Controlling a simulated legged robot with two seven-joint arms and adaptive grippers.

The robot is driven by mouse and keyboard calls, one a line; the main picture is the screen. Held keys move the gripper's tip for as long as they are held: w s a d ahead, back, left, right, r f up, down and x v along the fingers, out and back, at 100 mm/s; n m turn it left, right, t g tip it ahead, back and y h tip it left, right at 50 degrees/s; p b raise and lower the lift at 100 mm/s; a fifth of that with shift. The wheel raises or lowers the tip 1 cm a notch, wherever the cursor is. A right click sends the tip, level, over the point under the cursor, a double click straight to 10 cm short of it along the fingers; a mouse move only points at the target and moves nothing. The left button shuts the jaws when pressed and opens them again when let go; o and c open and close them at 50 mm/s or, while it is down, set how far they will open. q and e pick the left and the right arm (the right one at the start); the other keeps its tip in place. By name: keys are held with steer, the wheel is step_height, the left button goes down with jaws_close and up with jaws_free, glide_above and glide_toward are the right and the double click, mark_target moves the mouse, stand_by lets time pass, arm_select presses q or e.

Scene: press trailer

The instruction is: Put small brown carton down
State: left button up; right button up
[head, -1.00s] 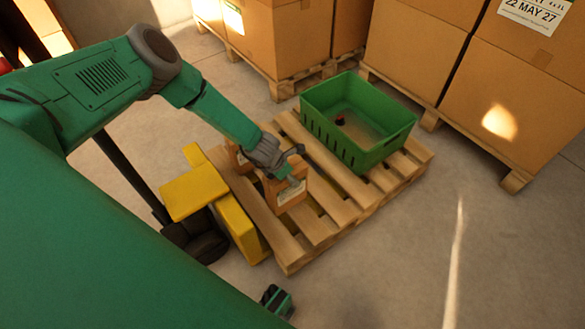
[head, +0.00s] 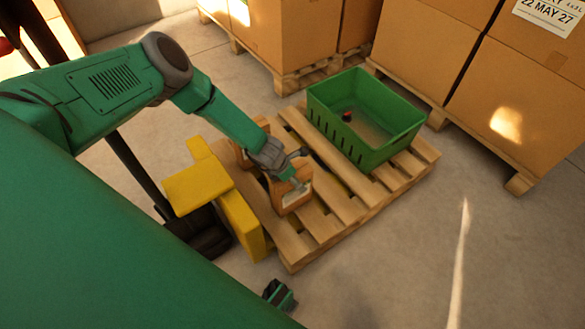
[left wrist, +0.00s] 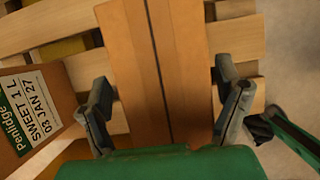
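The small brown carton (head: 294,199) appears to stand on the near part of the wooden pallet (head: 323,222), with a pale label on its side. My left gripper (head: 297,172) is over it from above. In the left wrist view, the carton's top (left wrist: 160,70) with its dark centre seam lies between the two fingers (left wrist: 165,100). The fingers are spread, with a narrow gap showing on each side of the carton. My right gripper (head: 280,295) is low at the bottom of the head view, near the floor; its finger opening is unclear.
Another brown carton (head: 239,155) stands just left; its label shows in the left wrist view (left wrist: 35,110). A green crate (head: 372,140) holding a small dark and red item sits on the pallet's far side. Yellow equipment (head: 236,222) borders the pallet's left. Stacked large boxes (head: 520,100) stand behind.

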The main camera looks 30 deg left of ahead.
arm_select(q)
steer(key=p+v, duration=0.6)
steer(key=v, duration=0.1)
steer(key=p+v, duration=0.3)
steer(key=p, duration=0.1)
steer(key=shift+s+d+r, duration=0.1)
steer(key=shift+d+r, duration=0.2)
steer(key=shift+r, duration=0.1)
steer(key=shift+s+a+r+p, duration=0.3)
steer(key=shift+r+p, duration=0.25)
steer(key=shift+p, duration=0.1)
arm_select(e)
step_height(320, 180, up, 11)
steer(key=shift+d, duration=0.3)
arm_select(q)
steer(key=shift+d, duration=0.15)
arm_select(e)
steer(key=shift+d, duration=0.1)
